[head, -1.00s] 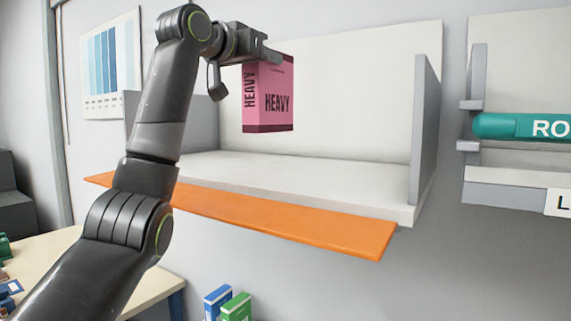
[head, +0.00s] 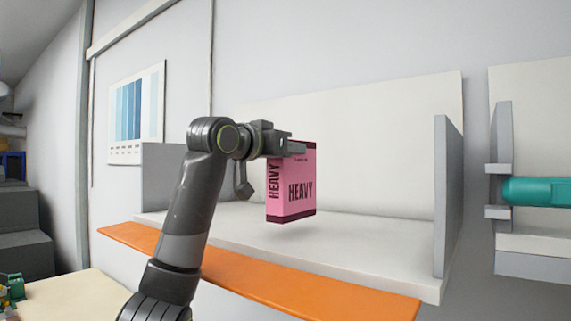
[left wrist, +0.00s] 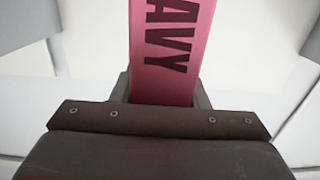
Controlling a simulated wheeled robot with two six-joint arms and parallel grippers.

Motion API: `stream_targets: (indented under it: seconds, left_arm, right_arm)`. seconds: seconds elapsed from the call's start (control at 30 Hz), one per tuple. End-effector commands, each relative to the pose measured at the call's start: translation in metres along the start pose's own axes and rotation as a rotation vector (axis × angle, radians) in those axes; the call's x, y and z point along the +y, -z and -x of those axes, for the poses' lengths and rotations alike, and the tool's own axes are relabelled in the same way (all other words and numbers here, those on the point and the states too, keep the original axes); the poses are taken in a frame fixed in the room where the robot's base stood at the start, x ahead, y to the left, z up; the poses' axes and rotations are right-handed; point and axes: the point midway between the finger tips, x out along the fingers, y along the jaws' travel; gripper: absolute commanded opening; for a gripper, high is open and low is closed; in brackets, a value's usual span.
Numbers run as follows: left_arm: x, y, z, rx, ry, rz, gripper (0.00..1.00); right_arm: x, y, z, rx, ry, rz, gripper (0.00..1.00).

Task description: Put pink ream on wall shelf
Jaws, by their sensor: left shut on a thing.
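The pink ream (head: 292,192) is marked HEAVY and has dark bands at its top and bottom. My left gripper (head: 293,149) is shut on its top part and holds it upright. The wall shelf (head: 370,240) is a pale board with grey end panels and a white back. In the head view the ream is in front of the back panel, between the end panels, and its bottom edge looks a little above the board. In the left wrist view the ream (left wrist: 172,50) fills the middle, between the jaws. My right gripper is not in view.
An orange strip (head: 250,280) runs along the shelf's front, below the board. The right end panel (head: 447,195) stands clear of the ream. A second rack with a teal roll (head: 540,191) is at the right. A pale table (head: 70,300) is at the lower left.

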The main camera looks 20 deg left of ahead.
Motion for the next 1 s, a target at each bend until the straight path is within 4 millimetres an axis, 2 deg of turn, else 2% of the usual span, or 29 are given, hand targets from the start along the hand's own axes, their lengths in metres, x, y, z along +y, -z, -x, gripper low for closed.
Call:
stream_targets:
  seconds: [0.3, 0.7, 0.73, 0.87, 1.0]
  left_arm:
    - [0.000, -0.029, -0.001, 0.005, 0.000, -0.002, 0.00]
    - [0.001, -0.034, -0.001, 0.006, -0.001, -0.002, 0.00]
    - [0.000, -0.035, -0.002, -0.001, 0.000, 0.000, 0.45]
    - [0.000, -0.035, -0.002, -0.001, 0.000, 0.000, 0.62]
    - [0.000, -0.035, -0.002, -0.001, 0.000, 0.000, 0.63]
  right_arm:
    - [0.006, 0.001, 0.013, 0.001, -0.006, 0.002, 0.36]
    - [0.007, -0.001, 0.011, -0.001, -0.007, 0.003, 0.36]
    - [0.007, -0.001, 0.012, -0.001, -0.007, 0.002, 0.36]
    - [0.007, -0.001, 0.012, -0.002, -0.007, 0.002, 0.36]
    - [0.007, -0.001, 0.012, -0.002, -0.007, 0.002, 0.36]
